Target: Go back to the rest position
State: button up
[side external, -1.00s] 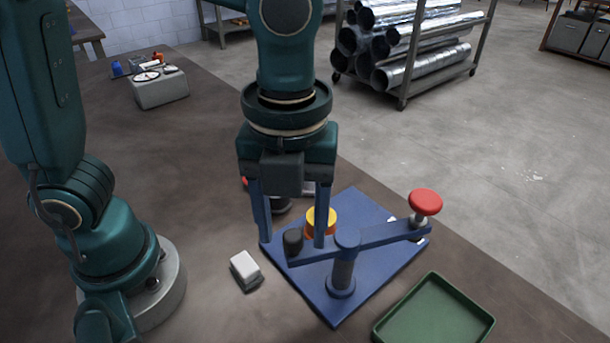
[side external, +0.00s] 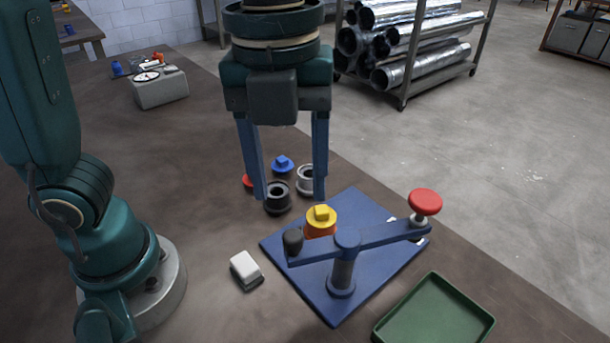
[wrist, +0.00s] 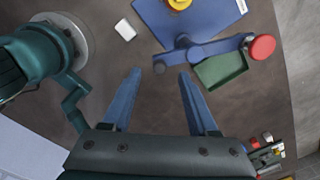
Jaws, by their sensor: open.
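My gripper (side external: 292,198) is open and empty, its two blue fingers pointing down above the table behind the blue base plate (side external: 385,255). In the wrist view my gripper (wrist: 160,71) has its fingers spread with only bare table between them. On the plate stands a blue post with a swing arm (side external: 375,240), with a black knob at one end and a red knob (side external: 425,202) at the other. An orange piece with a yellow top (side external: 321,220) sits on the plate behind the arm, apart from my fingers.
A dark ring part (side external: 277,197), a light ring part (side external: 306,180) and a blue knobbed part (side external: 282,164) stand behind the plate. A white block (side external: 246,271) lies at left. A green tray (side external: 435,315) is at front right. A grey box (side external: 160,90) stands far left.

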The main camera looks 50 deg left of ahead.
jog(key=s+a+f+n+t, duration=0.1)
jog(key=a+n, duration=0.4)
jog(key=n, duration=0.8)
jog(key=s+a+f+n+t, duration=0.1)
jog(key=a+f+n+t, duration=0.2)
jog(key=n, duration=1)
jog(key=shift+s+a+n+t, duration=0.3)
jog(key=shift+a+t, duration=0.3)
jog(key=shift+a, duration=0.95)
